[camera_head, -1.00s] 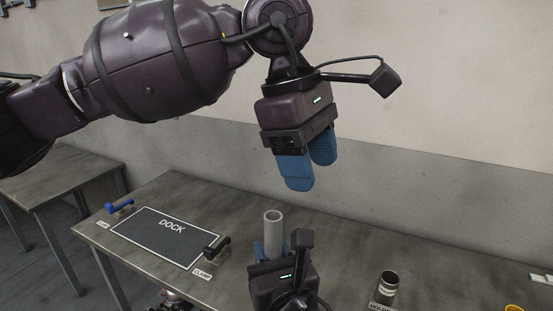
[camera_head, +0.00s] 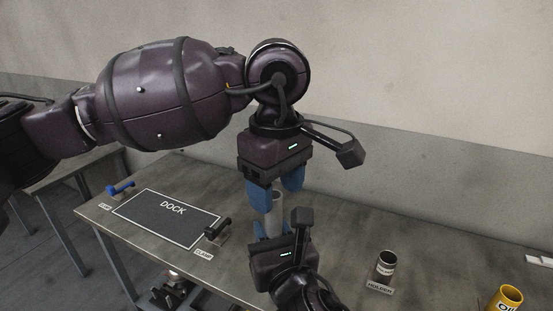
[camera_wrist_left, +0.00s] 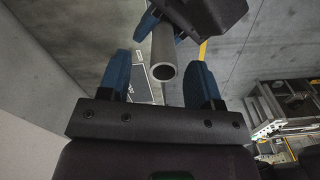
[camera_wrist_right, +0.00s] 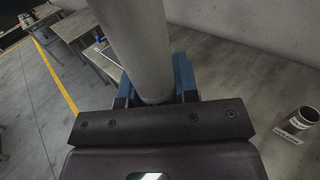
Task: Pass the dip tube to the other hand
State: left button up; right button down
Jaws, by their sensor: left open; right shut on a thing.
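The dip tube is a grey hollow cylinder (camera_head: 274,222), held upright by my right gripper (camera_head: 270,233), which is shut on its lower part. In the right wrist view the tube (camera_wrist_right: 140,45) rises from between the blue fingers (camera_wrist_right: 158,85). My left gripper (camera_head: 274,192) points down from above, open, with its blue fingers on either side of the tube's upper end. In the left wrist view the tube's open end (camera_wrist_left: 163,71) shows between the two spread fingers (camera_wrist_left: 160,85), with a gap to each.
A dark table (camera_head: 340,215) carries a dock mat (camera_head: 160,216), a blue clamp (camera_head: 121,188) and a black clamp (camera_head: 217,231) at left. A holder cup (camera_head: 385,264) and a yellow can (camera_head: 507,298) stand at right.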

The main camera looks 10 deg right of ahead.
aim_at(276, 210)
pick_arm(q)
jog(key=shift+f, duration=2.2)
jog(key=shift+c, duration=0.3)
jog(key=c, duration=0.9)
jog(key=shift+c, duration=0.6)
pick_arm(e)
jog(key=c, duration=0.8)
grip_release()
jog(key=shift+s, duration=0.15)
